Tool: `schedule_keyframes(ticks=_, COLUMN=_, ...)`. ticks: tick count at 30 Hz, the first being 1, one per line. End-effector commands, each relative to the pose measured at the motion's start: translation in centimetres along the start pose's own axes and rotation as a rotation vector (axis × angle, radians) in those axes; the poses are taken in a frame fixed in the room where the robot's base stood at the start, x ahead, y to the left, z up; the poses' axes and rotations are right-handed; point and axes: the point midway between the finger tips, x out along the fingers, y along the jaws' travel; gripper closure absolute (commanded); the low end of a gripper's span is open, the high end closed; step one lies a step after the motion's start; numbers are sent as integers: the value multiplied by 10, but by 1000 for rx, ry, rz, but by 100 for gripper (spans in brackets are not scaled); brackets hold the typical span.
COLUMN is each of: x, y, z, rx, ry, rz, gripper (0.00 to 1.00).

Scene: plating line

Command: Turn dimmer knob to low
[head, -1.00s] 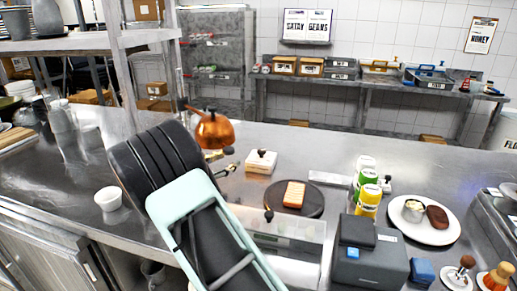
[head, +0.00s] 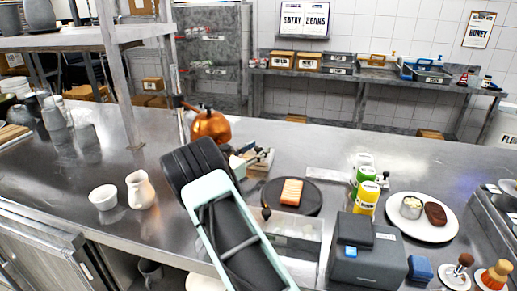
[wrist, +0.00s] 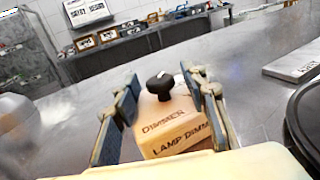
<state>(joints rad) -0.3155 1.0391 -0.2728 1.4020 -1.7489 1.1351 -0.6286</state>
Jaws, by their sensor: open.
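The dimmer box (wrist: 170,125) is a pale wooden block with "DIMMER" and "LAMP DIMM…" lettering, seen in the wrist view. A black knob (wrist: 160,86) stands on its top. My gripper (wrist: 164,92) is open, one finger left of the box and one right, with the knob showing between them. Whether a finger touches the box I cannot tell. In the head view my gripper (head: 248,160) is at the box (head: 264,163), which is partly hidden by the fingers. The knob's pointer setting is not readable.
A copper kettle (head: 211,126) stands just behind my gripper. A cream pitcher (head: 140,190) and white cup (head: 103,198) stand left. Bottles (head: 368,198) and a grey machine (head: 368,255) stand further right.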

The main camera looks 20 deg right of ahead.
Motion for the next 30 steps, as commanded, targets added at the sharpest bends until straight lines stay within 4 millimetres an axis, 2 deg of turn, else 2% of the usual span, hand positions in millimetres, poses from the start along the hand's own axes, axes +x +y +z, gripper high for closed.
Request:
schedule_keyframes(ticks=4, x=9, y=0, z=0, rx=0, ry=0, rz=1, gripper=60)
schedule_keyframes(ticks=12, x=10, y=0, z=0, rx=0, ry=1, rz=1, gripper=60)
schedule_keyframes(ticks=23, x=10, y=0, z=0, rx=0, ry=1, rz=1, gripper=98)
schedule_keyframes(ticks=30, x=11, y=1, z=0, rx=2, ry=-5, rz=-32, gripper=100)
